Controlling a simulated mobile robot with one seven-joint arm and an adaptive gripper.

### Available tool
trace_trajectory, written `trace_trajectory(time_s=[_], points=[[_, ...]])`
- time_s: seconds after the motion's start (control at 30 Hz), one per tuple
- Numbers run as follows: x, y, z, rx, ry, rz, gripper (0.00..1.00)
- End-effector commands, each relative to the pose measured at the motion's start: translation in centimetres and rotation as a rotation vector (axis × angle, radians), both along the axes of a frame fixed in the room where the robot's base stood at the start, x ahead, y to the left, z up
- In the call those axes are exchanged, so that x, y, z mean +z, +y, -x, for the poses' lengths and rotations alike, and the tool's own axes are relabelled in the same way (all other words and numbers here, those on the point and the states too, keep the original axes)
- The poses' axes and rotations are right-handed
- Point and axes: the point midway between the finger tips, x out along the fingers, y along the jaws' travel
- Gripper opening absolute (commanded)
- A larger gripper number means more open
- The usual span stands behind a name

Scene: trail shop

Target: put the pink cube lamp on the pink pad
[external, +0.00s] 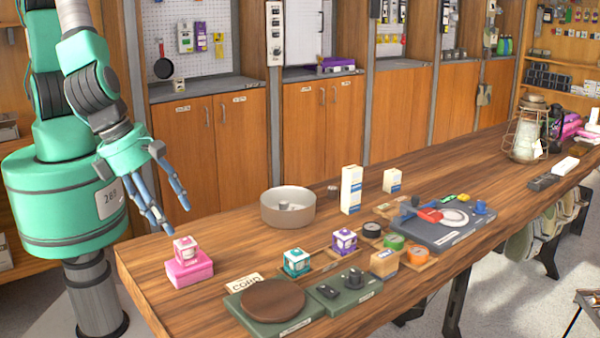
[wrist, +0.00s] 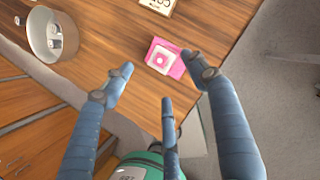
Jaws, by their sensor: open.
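The pink cube lamp (external: 186,248), a small white-and-pink cube, rests upright on the pink pad (external: 190,272), a raised block near the left end of the wooden table. In the wrist view the lamp (wrist: 160,59) shows from above on the pad (wrist: 178,69), beyond my fingertips. My gripper (external: 170,215) is open and empty, above and behind the lamp, with its blue fingers spread and apart from it. The wrist view shows the spread fingers of my gripper (wrist: 163,80) with nothing between them.
A teal cube lamp (external: 297,262) and a purple cube lamp (external: 344,241) stand to the right. A round metal bowl (external: 288,208) is behind them. A green board with a brown disc (external: 272,299) lies in front. Bare wood surrounds the pink pad.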

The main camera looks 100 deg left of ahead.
Motion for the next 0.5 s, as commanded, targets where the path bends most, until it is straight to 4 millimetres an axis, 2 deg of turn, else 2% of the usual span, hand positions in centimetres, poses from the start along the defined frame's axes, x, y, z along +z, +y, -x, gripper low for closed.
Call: trace_trajectory(time_s=[0.03, 0.2, 0.5], points=[[1.1, -0.2, 0.2, -0.001, -0.003, 0.001, 0.58], [3.5, -0.6, 1.1, -0.002, -0.002, 0.001, 0.58], [5.3, -1.0, 1.9, -0.001, -0.001, 0.000, 0.58]])
